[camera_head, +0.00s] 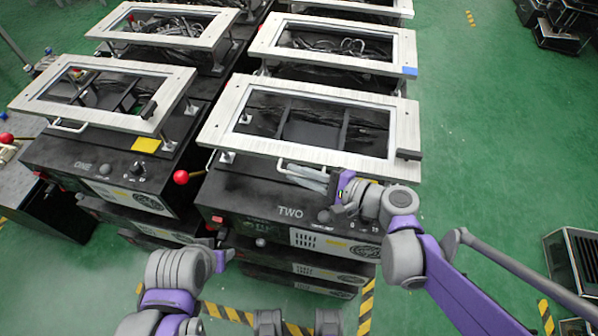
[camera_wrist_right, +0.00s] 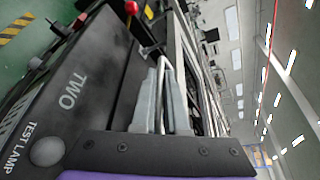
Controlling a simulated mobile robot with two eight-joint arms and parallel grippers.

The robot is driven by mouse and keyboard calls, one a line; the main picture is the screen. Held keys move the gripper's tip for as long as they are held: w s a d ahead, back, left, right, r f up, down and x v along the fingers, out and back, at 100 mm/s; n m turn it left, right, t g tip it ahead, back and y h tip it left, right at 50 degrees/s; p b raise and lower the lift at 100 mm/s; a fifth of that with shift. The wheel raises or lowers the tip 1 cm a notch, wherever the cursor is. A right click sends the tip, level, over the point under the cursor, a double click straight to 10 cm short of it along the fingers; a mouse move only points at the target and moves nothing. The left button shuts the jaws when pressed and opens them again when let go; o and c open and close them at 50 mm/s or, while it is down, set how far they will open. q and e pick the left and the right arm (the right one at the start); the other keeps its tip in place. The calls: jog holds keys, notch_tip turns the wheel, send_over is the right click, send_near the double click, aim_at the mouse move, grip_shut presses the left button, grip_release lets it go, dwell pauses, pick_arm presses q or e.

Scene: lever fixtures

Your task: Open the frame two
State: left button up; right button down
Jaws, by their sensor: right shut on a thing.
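Frame two (camera_head: 211,127) is a pale metal rectangular frame lying roughly flat above the black box labelled TWO (camera_head: 290,212). Its pale bar handle (camera_head: 284,163) is on the front edge and shows in the right wrist view (camera_wrist_right: 163,66). My right gripper (camera_head: 306,174) is at this handle, its grey fingers shut around the bar; in the right wrist view the fingers (camera_wrist_right: 161,95) stand on either side of it. The fingers hide part of the handle. My left gripper (camera_head: 222,245) is low, in front of the boxes, and its fingers are not clear.
A red-knobbed lever (camera_head: 181,177) stands at the left of box TWO. Frame one (camera_head: 95,118) and its box are to the left, with more framed boxes behind. A dark block (camera_head: 408,154) sits on frame two's right corner.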

dwell(0.8)
jog(key=shift+r+p, duration=0.45)
jog(key=shift+r, duration=0.1)
jog(key=w+d+r+m+g+p, duration=0.1)
jog(key=w+r+m+g+p, duration=0.35)
jog(key=r+p, duration=0.85)
pick_arm(q)
jog(key=w+r, duration=0.2)
jog(key=r, duration=0.6)
jog(key=w+r+t, duration=0.1)
jog(key=w+r, duration=0.2)
jog(key=r, duration=0.6)
jog(key=shift+w+d, duration=0.15)
jog(key=shift+w, duration=0.15)
pick_arm(e)
jog(key=w+d+r+m+g, duration=0.1)
jog(key=w+d+r+m, duration=0.1)
jog(key=w+r, duration=0.4)
jog(key=w+d+r+m+g+y, duration=0.1)
jog(key=w+r+m, duration=0.3)
jog(key=w, duration=0.9)
jog(key=shift+d+r+m, duration=0.35)
jog(key=shift+d+r, duration=0.45)
jog(key=shift+r, duration=1)
jog(key=shift+g, duration=0.25)
